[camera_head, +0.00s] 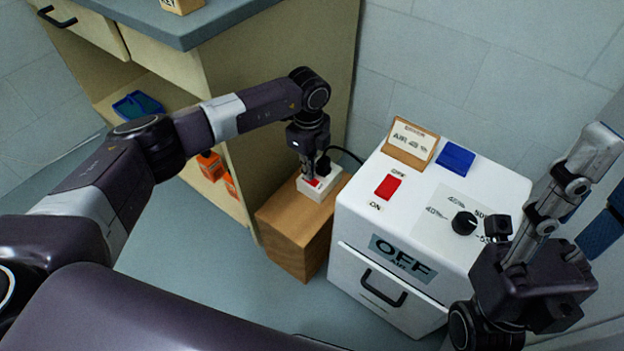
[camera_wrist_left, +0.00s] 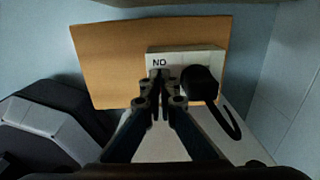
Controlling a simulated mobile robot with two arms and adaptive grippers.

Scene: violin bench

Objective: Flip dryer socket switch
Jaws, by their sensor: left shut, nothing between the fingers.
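The white dryer socket (camera_head: 331,184) sits on top of a small wooden block, with a red switch (camera_head: 313,183) on its left part and a black plug with a cable in it. My left gripper (camera_head: 309,176) points down at the switch end of the socket. In the left wrist view, its shut fingertips (camera_wrist_left: 161,78) are empty and overlap the socket's face (camera_wrist_left: 185,56), next to the black plug (camera_wrist_left: 202,84). The fingertips hide the switch there, and contact cannot be told. My right gripper (camera_head: 540,240) is at the right edge, away from the socket; its opening is unclear.
The wooden block (camera_head: 293,232) stands between a beige cabinet (camera_head: 280,60) and a white dryer box (camera_head: 345,225). The box bears a red switch (camera_head: 388,187), a black knob (camera_head: 464,222) and an OFF label (camera_head: 402,258). Open floor lies in front.

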